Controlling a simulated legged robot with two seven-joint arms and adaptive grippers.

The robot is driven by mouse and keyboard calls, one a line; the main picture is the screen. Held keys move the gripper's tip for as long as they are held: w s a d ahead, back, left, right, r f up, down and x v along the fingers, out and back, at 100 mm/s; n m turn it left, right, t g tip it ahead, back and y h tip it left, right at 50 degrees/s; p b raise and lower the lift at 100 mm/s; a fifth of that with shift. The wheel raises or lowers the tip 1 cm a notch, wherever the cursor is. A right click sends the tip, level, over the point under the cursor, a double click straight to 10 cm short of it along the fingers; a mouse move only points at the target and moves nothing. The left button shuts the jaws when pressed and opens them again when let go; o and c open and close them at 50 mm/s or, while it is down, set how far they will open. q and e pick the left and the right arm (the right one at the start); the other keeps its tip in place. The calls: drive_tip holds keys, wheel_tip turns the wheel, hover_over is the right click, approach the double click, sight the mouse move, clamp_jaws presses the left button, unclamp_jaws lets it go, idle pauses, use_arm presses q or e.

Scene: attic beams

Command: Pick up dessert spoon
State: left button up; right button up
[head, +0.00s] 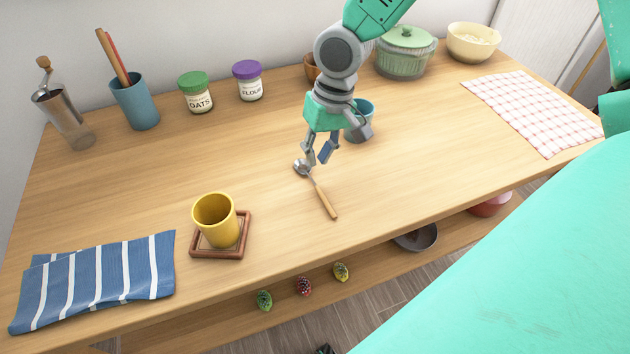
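The dessert spoon (325,198) lies on the wooden table, with a metal bowl at the upper left and a light wooden handle pointing down and right. My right gripper (318,161) reaches down from the top of the head view. Its two fingers are apart, just over the spoon's neck beside the bowl. One finger partly overlaps the bowl end in the picture. I cannot tell whether the fingertips touch the spoon. I see nothing held. My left gripper is not in view.
A yellow cup (216,220) stands on a wooden coaster (222,253). A blue cup (360,119) is close behind my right gripper. A striped cloth (95,280), jars (196,93), a green lidded pot (405,57) and a checked cloth (528,108) lie farther off. The table around the spoon is clear.

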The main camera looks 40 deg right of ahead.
sight(311, 178)
drive_tip(key=shift+w+a+f, duration=0.1)
drive_tip(key=shift+a+f, duration=0.15)
drive_tip(key=shift+f, duration=0.3)
drive_tip(key=f, duration=0.4)
drive_tip(key=shift+w+a+f, duration=0.2)
drive_tip(key=shift+w+f, duration=0.05)
drive_tip(key=shift+f, duration=0.15)
drive_tip(key=shift+a, duration=0.1)
clamp_jaws()
drive_tip(key=shift+r, duration=0.1)
